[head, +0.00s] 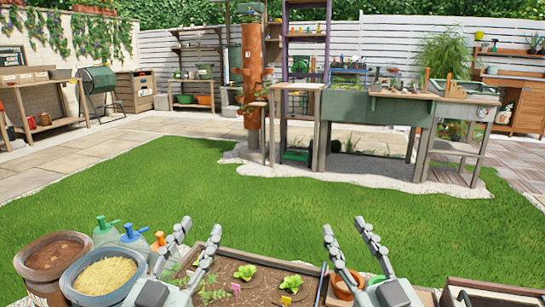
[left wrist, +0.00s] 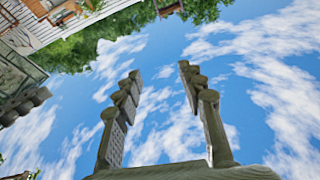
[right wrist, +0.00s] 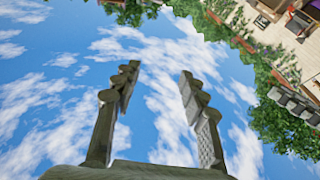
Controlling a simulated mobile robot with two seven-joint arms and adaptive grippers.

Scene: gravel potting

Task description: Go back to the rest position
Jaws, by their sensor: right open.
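My left gripper (head: 195,240) is at the lower middle-left of the head view, raised over the left part of the planting tray. Its fingers point up and stand apart, with nothing between them. The left wrist view shows the same open fingers (left wrist: 158,85) against the sky. My right gripper (head: 350,236) is at the lower right of the head view, in front of a terracotta pot (head: 345,284). Its fingers are spread and empty, and the right wrist view shows them open (right wrist: 158,85) against sky.
A planting tray (head: 270,262) with soil and small green plants lies at the bottom middle. A brown-filled bucket (head: 52,252), a yellow-filled bucket (head: 103,279) and spray bottles (head: 132,236) stand at the lower left. Open lawn (head: 150,180) lies beyond, then a green workbench (head: 375,112).

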